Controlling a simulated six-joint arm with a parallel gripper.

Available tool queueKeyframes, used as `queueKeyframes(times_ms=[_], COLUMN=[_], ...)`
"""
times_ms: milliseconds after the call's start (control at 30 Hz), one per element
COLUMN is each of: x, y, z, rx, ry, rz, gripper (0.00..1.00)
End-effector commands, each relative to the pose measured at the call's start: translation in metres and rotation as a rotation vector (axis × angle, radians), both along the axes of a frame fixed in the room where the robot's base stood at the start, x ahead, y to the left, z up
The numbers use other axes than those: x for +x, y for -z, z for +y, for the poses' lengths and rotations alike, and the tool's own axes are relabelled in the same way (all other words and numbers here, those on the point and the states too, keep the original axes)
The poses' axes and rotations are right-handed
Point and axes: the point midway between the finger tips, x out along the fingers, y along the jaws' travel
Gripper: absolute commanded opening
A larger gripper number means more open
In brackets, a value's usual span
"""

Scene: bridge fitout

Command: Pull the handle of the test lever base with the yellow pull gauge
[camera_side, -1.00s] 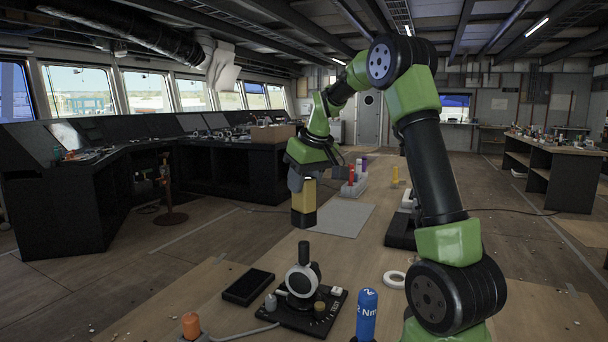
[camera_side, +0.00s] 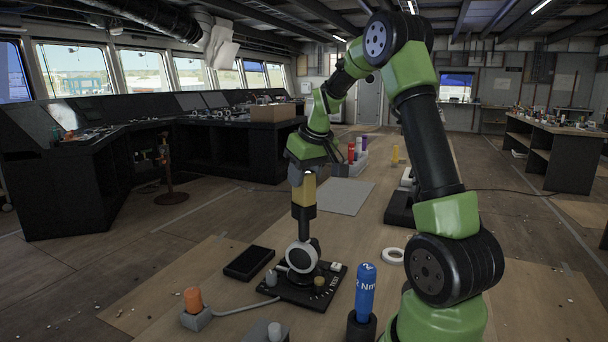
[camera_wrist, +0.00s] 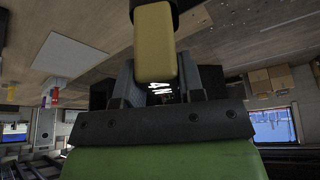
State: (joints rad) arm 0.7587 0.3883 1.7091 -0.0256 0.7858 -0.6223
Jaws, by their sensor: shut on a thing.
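The yellow pull gauge (camera_side: 304,190), with a black lower end, is upright in my gripper (camera_side: 307,172). Its lower end is at the top of the lever handle on the test lever base (camera_side: 328,293), a black plate with a round white-rimmed dial. The handle is mostly hidden, and I cannot tell whether the gauge is around it or only touching it. In the wrist view the yellow gauge (camera_wrist: 154,45) stands between the fingers of my gripper (camera_wrist: 155,88), and the lever base is hidden behind it.
A flat black box (camera_side: 248,263) lies left of the base. An orange-capped knob on a grey block (camera_side: 196,318) stands front left, with a cable. A blue 2 Nm driver (camera_side: 365,292) stands upright at right. A white ring (camera_side: 393,256) and a grey mat (camera_side: 343,196) lie behind.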

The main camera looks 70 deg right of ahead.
Motion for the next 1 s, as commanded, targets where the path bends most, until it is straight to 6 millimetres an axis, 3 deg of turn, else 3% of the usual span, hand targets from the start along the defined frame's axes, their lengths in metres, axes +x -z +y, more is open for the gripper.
queueKeyframes(times_ms=[433,1000], x=[0.0,0.0], y=[0.0,0.017], z=[0.0,0.0], rx=[0.0,0.001], ry=[0.0,0.001], rz=[-0.001,-0.001], gripper=[0.0,0.0])
